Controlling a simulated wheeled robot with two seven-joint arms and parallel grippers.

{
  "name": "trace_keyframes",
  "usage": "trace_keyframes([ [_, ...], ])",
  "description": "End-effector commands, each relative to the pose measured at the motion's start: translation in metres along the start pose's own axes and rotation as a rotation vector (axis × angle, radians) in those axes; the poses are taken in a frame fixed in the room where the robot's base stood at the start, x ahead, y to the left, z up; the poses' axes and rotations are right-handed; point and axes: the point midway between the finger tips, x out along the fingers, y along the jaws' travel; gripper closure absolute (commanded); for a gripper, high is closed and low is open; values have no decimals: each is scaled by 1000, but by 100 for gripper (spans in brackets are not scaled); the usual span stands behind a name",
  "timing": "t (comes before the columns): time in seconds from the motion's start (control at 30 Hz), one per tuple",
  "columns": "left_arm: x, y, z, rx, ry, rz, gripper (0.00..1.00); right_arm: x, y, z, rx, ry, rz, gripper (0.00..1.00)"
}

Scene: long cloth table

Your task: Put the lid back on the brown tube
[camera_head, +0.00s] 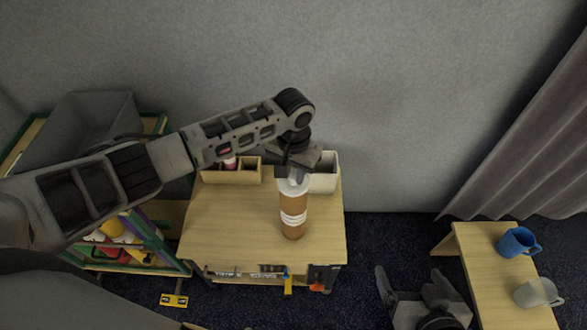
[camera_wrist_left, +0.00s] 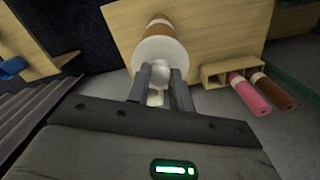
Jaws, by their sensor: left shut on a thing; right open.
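The brown tube (camera_head: 293,208) with white bands stands upright on the small wooden table, toward its right side. A white lid (camera_head: 290,186) is at its top, and my left gripper (camera_head: 295,172) is directly above. In the left wrist view, the gripper (camera_wrist_left: 161,82) is shut on the knob of the white lid (camera_wrist_left: 150,52), with the brown tube (camera_wrist_left: 159,26) behind it. The lid is in line with the tube's top; whether it is fully seated I cannot tell. My right gripper (camera_head: 412,290) is open and empty, low at the right, away from the tube.
A wooden holder (camera_head: 246,175) and a white bin (camera_head: 325,173) stand at the wooden table's (camera_head: 225,225) back edge. The holder's pink tube (camera_wrist_left: 249,93) and darker brown tube (camera_wrist_left: 275,93) show in the wrist view. A blue mug (camera_head: 515,242) and pale mug (camera_head: 535,293) stand on the right bench.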

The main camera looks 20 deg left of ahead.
Motion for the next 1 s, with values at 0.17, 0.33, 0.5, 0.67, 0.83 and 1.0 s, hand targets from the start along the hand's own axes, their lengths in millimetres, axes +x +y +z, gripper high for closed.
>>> trace_keyframes([
  [0.17,0,0,0,0,0,1,99,0,0,0,0,0,0,10],
  [0.33,0,0,0,0,0,0,99,0,0,0,-1,0,0,10],
  [0.5,0,0,0,0,0,0,99,0,0,-1,-1,1,0,10],
  [0.67,0,0,0,1,0,1,99,-2,0,-4,-1,1,0,10],
  [0.83,0,1,0,0,0,1,99,-4,0,-6,-1,1,0,10],
  [1.0,1,0,0,0,0,0,99,-5,0,-8,-1,1,0,10],
])
